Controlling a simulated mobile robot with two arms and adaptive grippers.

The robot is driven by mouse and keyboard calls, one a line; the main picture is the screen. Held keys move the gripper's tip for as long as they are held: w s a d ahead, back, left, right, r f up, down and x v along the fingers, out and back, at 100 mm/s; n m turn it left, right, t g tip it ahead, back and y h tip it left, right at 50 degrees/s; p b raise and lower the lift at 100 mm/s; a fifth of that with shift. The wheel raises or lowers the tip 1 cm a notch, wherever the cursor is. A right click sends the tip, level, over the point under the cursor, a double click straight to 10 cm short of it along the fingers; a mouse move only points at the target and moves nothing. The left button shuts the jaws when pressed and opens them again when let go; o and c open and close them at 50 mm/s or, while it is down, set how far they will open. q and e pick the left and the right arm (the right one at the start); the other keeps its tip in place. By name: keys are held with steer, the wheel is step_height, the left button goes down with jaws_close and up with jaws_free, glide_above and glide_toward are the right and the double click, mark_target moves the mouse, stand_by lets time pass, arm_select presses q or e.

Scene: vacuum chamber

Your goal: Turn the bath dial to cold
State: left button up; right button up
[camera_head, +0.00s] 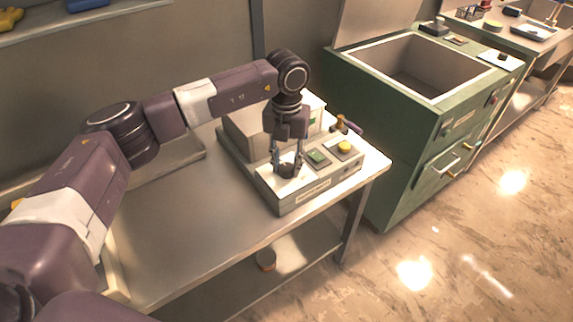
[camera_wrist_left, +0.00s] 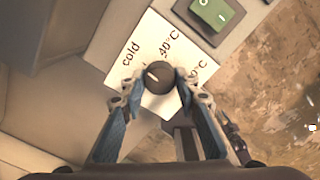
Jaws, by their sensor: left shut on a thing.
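The bath dial (camera_head: 287,172) is a dark round knob on the front panel of the grey bath (camera_head: 318,186). In the left wrist view the dial (camera_wrist_left: 160,78) sits on a white plate (camera_wrist_left: 122,75) marked "cold", "40°C" and another temperature partly covered by a finger. A short white mark on the knob lies on its left part, on the side toward the "cold" word. My left gripper (camera_head: 287,166) points down over the panel. In the wrist view its fingertips (camera_wrist_left: 160,86) are on both sides of the knob, shut on it. My right gripper is out of view.
A green switch (camera_head: 318,157) and a yellow button (camera_head: 345,147) are beside the dial. The bath stands on a metal table (camera_head: 190,238) near its right edge. A green cabinet (camera_head: 400,150) with an open basin stands to the right. The table's front is clear.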

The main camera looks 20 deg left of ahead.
mark_target(287, 167)
arm_select(q)
steer(key=shift+w+r+n, duration=0.1)
steer(key=shift+n, duration=0.6)
steer(key=o, duration=1.2)
steer(key=shift+c, duration=0.2)
step_height(287, 167, up, 12)
